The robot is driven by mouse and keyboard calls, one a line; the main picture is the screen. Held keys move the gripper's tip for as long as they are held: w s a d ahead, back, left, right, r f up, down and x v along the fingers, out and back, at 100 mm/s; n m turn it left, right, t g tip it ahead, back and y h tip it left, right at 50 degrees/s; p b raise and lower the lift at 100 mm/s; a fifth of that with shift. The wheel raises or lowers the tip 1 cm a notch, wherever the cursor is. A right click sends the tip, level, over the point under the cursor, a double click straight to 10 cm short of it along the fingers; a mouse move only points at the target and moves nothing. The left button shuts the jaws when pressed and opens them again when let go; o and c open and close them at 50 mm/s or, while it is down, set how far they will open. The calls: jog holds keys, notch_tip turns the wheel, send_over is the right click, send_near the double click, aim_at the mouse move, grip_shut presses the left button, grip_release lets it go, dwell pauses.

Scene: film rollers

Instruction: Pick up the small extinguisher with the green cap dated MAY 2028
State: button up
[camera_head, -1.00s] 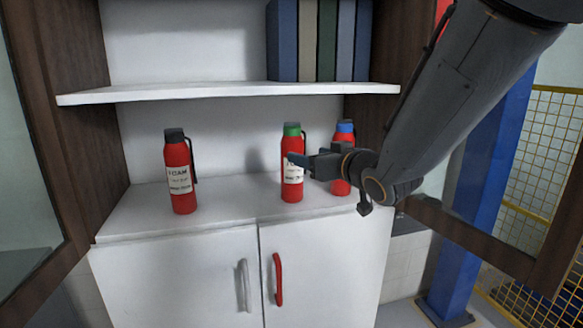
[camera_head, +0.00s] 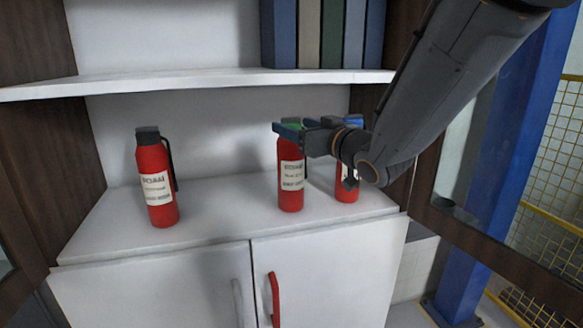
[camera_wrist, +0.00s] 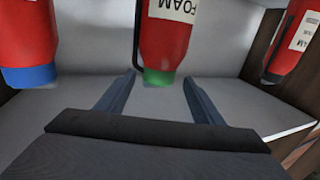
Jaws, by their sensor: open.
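The small red extinguisher with the green cap (camera_head: 291,180) stands upright in the middle of the cabinet's lower shelf. Its label is too small to read a date. In the wrist view it shows upside down, with its green cap (camera_wrist: 160,78) at the bottom and "FOAM" on its label. My gripper (camera_head: 288,129) is open and empty at the height of the cap, partly covering it in the head view. In the wrist view the fingertips (camera_wrist: 159,76) lie on either side of the cap, at about its level; I cannot tell whether they touch it.
A blue-capped extinguisher (camera_head: 346,187) stands close on the right, partly behind my arm. A black-capped one (camera_head: 155,186) stands apart on the left. A white upper shelf (camera_head: 180,84) with several binders (camera_head: 308,35) is above. Open cabinet doors flank the sides.

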jog(key=shift+x, duration=0.9)
jog(key=shift+p+x, duration=1.35)
jog(key=shift+x, duration=1.3)
grip_shut()
jog(key=shift+r, duration=0.1)
